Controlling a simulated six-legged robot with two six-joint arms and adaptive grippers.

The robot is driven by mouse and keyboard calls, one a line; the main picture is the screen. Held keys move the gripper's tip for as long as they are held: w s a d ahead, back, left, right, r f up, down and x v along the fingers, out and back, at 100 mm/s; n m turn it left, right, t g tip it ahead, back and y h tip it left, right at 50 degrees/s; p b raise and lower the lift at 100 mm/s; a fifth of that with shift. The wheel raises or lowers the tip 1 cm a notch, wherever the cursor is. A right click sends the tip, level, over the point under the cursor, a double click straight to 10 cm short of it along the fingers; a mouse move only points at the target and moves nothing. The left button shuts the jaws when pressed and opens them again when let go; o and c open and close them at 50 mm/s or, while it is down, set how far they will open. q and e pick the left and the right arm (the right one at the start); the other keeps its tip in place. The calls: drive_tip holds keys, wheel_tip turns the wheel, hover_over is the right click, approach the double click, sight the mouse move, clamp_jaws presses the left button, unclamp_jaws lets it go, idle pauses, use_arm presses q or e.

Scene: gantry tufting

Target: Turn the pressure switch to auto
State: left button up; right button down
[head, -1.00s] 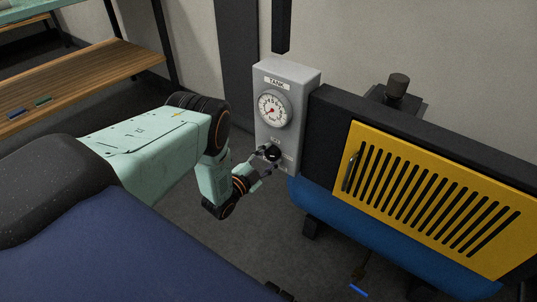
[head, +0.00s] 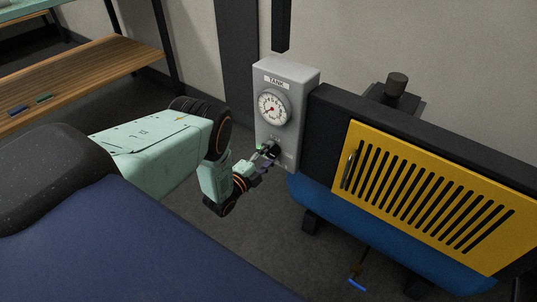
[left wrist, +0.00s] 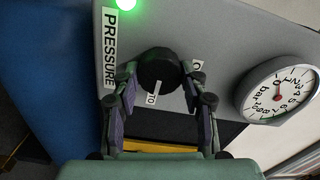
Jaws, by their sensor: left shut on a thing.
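The pressure switch is a round black knob (left wrist: 158,68) low on the grey TANK box (head: 288,76). In the head view the knob (head: 272,152) is partly covered by my left gripper (head: 266,155). In the left wrist view the two fingers of my left gripper (left wrist: 161,72) are closed around the knob from both sides. A white label ending in "TO" (left wrist: 151,98) shows beside the knob; another label, showing an "O" (left wrist: 197,66), is mostly hidden by a finger. A green lamp (left wrist: 125,4) glows near the PRESSURE label (left wrist: 110,45). My right gripper is not in view.
A pressure gauge (head: 272,108) sits above the knob on the box. A blue tank (head: 340,212) and a yellow slotted panel (head: 430,200) stand to the right. A wooden shelf (head: 90,72) is at the left. Grey floor lies below the box.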

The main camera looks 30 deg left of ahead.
use_arm(q)
drive_tip(key=shift+s+f, duration=0.1)
drive_tip(key=o, duration=1.1)
drive_tip(key=shift+o, duration=0.2)
drive_tip(key=s+a, duration=0.1)
drive_tip(key=s, duration=1.1)
drive_tip(key=shift+w, duration=0.1)
